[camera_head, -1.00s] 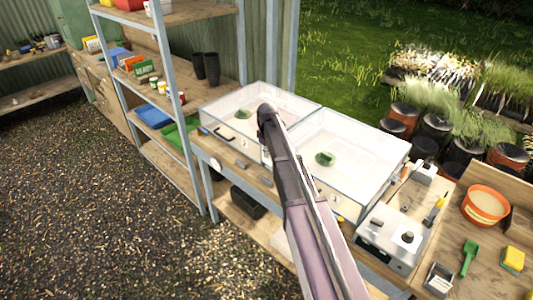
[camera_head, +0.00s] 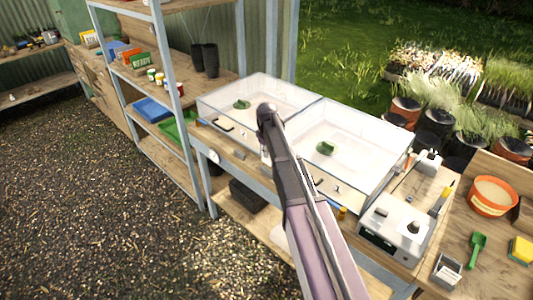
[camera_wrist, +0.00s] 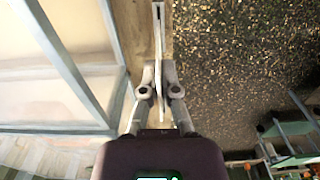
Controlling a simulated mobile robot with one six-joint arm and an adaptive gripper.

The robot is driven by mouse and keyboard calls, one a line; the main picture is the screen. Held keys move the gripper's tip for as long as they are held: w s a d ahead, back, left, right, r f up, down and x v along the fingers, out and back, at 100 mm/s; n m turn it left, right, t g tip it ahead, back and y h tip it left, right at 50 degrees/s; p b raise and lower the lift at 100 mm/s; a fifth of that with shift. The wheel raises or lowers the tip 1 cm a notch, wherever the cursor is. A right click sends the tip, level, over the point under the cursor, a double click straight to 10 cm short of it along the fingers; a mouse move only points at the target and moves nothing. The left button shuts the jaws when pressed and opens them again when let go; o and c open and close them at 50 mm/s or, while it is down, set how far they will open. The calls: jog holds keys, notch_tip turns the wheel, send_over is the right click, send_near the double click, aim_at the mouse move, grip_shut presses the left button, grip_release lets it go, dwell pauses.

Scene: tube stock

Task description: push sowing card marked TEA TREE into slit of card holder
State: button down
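In the wrist view, my gripper (camera_wrist: 158,68) has its two fingers close together on a thin pale card (camera_wrist: 158,82), seen nearly edge-on. Its marking cannot be read from this angle. Just beyond the fingertips, a small pale piece with a dark slit (camera_wrist: 158,12) lies in line with the card over the wooden bench edge. It looks like the card holder; whether the card touches it or is in the slit, I cannot tell. In the head view, my arm hides the fingers, the card and the holder.
Two clear-lidded propagator boxes (camera_head: 345,128) (camera_head: 222,98) stand on the bench close beside my arm. A grey scale (camera_head: 395,232), an orange pot (camera_head: 492,195) and a green scoop (camera_head: 478,248) are at right. A shelf rack (camera_head: 190,150) stands left. Gravel floor lies open in front.

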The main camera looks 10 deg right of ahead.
aim_at(267, 162)
jog(key=shift+f+b, duration=1)
jog(key=shift+f, duration=0.25)
jog(key=shift+d+f, duration=0.1)
jog(key=shift+f, duration=0.15)
dwell(1.2)
jog(key=shift+f+b, duration=1.5)
jog(key=shift+b, duration=0.2)
dwell(1.8)
jog(key=c, duration=0.7)
grip_release()
jog(key=o, duration=0.7)
jog(key=shift+r+p, duration=0.4)
jog(key=shift+r, duration=0.05)
